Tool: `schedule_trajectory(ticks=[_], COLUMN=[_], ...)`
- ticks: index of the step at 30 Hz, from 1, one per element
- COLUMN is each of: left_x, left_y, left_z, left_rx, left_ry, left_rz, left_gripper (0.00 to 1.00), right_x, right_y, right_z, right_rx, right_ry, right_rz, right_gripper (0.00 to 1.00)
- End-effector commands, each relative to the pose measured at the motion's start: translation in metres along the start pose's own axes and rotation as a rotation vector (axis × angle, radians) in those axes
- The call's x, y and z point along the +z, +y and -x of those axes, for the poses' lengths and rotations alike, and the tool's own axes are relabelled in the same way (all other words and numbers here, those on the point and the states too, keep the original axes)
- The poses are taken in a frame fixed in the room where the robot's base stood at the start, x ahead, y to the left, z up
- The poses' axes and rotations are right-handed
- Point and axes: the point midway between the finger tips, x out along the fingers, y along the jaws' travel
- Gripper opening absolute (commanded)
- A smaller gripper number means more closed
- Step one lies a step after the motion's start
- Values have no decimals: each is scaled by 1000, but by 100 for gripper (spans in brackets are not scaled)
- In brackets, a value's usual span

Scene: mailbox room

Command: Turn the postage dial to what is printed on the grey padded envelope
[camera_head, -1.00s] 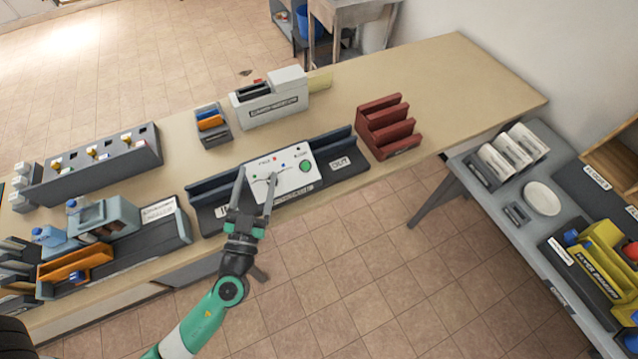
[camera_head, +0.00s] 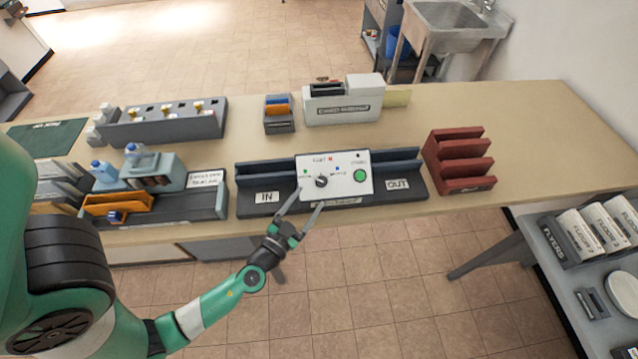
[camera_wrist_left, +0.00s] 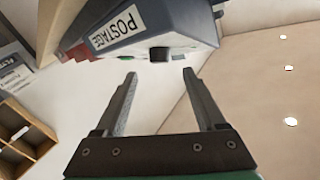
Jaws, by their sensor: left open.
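The postage machine has a white front panel (camera_head: 345,187) with a dark round dial (camera_head: 321,182), coloured marks around it and a green button (camera_head: 360,175). It stands between the IN and OUT trays on the counter. My left gripper (camera_head: 311,198) is open and empty just in front of the panel, below the dial, apart from it as far as I can tell. In the left wrist view the open fingers (camera_wrist_left: 158,73) point at a dark knob (camera_wrist_left: 160,53) beside a POSTAGE label (camera_wrist_left: 115,27). I cannot make out the grey padded envelope or its print. My right gripper is not in view.
A dark red rack (camera_head: 460,165) stands right of the OUT tray. A white machine (camera_head: 343,103) and a small holder (camera_head: 279,115) stand behind. An orange tray (camera_head: 118,203) is at the left. The counter between the red rack and white machine is clear.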

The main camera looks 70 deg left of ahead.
Motion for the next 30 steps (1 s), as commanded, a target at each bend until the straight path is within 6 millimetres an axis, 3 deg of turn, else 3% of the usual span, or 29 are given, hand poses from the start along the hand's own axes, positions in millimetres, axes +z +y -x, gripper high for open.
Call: schedule_trajectory(ticks=[3, 9, 19, 30], left_x=[-3, -1, 0, 0], left_y=[-2, 0, 0, 0], left_z=[-28, -58, -64, -64], left_rx=[-5, 0, 1, 1], left_ry=[2, 0, 0, 0], left_rz=[0, 1, 0, 0], left_gripper=[72, 72, 72, 8], right_x=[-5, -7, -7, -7], right_y=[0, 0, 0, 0], right_z=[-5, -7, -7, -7], right_rx=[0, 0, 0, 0], right_ry=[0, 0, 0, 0], right_rz=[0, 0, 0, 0], right_gripper=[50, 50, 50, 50])
